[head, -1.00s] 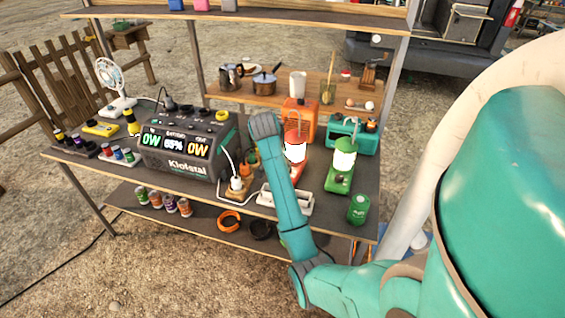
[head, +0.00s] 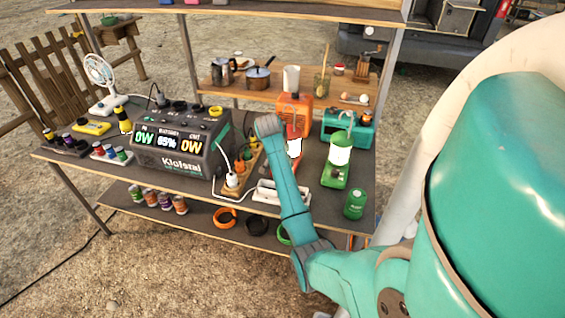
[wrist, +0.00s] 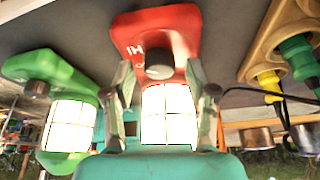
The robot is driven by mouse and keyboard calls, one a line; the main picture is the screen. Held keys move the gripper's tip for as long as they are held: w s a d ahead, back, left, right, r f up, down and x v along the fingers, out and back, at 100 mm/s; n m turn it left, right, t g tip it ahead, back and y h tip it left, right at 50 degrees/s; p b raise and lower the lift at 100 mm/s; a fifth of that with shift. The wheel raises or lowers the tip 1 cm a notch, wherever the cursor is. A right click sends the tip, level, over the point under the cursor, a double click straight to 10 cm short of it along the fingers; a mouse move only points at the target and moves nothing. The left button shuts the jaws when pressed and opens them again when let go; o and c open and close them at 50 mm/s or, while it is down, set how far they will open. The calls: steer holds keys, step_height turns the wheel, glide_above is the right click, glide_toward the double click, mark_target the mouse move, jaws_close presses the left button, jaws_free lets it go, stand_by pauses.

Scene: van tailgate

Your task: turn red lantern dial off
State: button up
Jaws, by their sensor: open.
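The red lantern (wrist: 168,28) is in the upper middle of the wrist view, with its glass panel lit white. Its dark round dial (wrist: 159,65) sits on the red base, beside a white "HI" mark. My gripper (wrist: 160,80) is open, with one finger on each side of the dial and lantern. I cannot tell whether the fingers touch it. In the head view the red lantern (head: 294,146) is partly hidden behind my arm, and its dial and my fingertips are hidden.
A lit green lantern (head: 340,157) stands close on the right in the head view. A green can (head: 355,204), a white power strip (head: 282,193) and a power station (head: 180,150) share the tabletop. A wooden strip with plugs (wrist: 285,45) is close by in the wrist view.

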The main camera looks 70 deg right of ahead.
steer(key=shift+d+f, duration=0.1)
steer(key=shift+f, duration=0.15)
jaws_close()
